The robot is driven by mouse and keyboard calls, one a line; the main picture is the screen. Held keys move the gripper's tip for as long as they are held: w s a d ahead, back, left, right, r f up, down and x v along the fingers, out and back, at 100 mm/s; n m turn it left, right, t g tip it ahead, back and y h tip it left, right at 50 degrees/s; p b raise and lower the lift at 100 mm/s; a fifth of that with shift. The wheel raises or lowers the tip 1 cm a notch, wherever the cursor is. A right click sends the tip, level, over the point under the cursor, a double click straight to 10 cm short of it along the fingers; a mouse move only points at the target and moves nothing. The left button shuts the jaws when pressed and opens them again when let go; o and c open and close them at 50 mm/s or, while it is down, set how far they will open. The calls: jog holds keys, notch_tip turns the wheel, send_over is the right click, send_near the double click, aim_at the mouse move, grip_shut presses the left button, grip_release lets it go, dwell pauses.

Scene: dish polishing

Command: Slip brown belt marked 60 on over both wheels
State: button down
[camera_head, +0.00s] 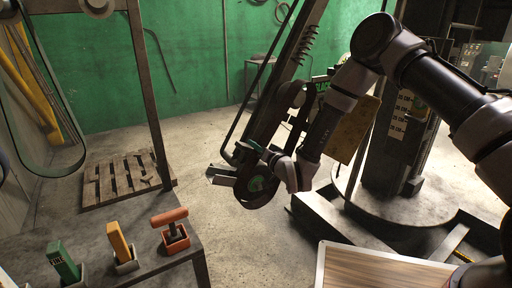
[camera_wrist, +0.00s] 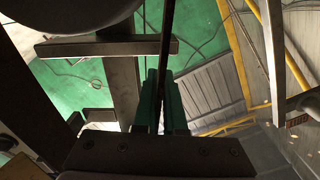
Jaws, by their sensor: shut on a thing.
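My gripper (camera_head: 250,150) is beside the lower wheel (camera_head: 257,186) of the slanted machine arm, at the middle of the head view. In the wrist view its green fingers (camera_wrist: 162,105) are shut on a thin dark strip, the belt (camera_wrist: 165,40), seen edge-on. In the head view a dark belt strand (camera_head: 262,80) runs down along the left of the slanted arm towards the lower wheel. Its brown colour and 60 mark cannot be made out. The upper wheel is out of the head view. I cannot tell whether the belt sits on either wheel.
Another dark belt loop (camera_head: 72,130) hangs at the far left. A table (camera_head: 150,262) at the lower left bears green, orange and red-handled items in holders. A wooden pallet (camera_head: 122,178) lies behind. A heavy round machine base (camera_head: 400,205) stands right.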

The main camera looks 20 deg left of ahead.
jog(key=shift+x, duration=1.7)
jog(key=c, duration=0.9)
grip_release()
jog(key=v, duration=1)
jog(key=shift+s+d, duration=0.25)
jog(key=shift+s, duration=0.1)
jog(key=shift+w, duration=0.1)
